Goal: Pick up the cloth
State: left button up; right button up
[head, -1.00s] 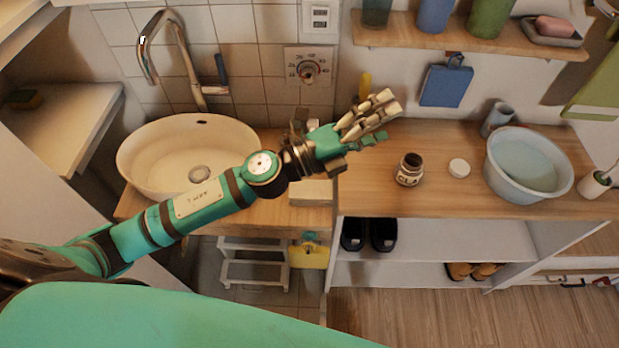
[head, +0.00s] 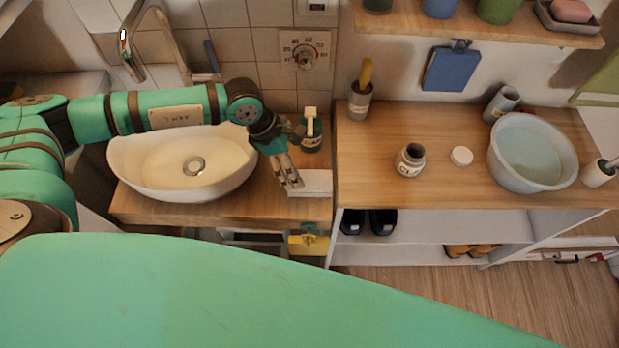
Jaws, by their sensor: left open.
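A white, flat, folded-looking piece that appears to be the cloth (head: 315,182) lies on the wooden counter, to the right of the sink. My left gripper (head: 291,180) hangs over the counter with its fingers pointing down at the left end of the cloth. It is open and holds nothing. The fingers cover a little of the cloth's left end; I cannot tell if they touch it. My right gripper is not in view.
The sink (head: 135,180) lies left of my gripper. A dark bottle with a pale pump (head: 311,135) stands just behind the cloth. A brush holder (head: 359,101), an open jar (head: 410,160), a white lid (head: 461,156) and a basin (head: 500,170) stand on the right counter.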

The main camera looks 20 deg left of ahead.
aim_at(309, 180)
pick_arm(q)
jog(key=x, duration=0.3)
jog(key=shift+d+f+p, duration=0.2)
jog(key=shift+f+p, duration=0.15)
jog(key=shift+f, duration=0.1)
jog(key=shift+d+f, duration=0.1)
jog(key=shift+f, duration=0.2)
jog(key=p+x, duration=0.1)
jog(key=x, duration=0.2)
jog(key=shift+f+p, duration=0.35)
jog(key=shift+p, duration=0.05)
jog(key=shift+w+d+f, duration=0.15)
jog(key=shift+d+f, duration=0.05)
jog(key=shift+f, duration=0.25)
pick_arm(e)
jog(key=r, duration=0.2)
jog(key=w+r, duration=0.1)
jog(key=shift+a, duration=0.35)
pick_arm(q)
jog(key=c, duration=1.3)
jog(key=shift+o, duration=0.2)
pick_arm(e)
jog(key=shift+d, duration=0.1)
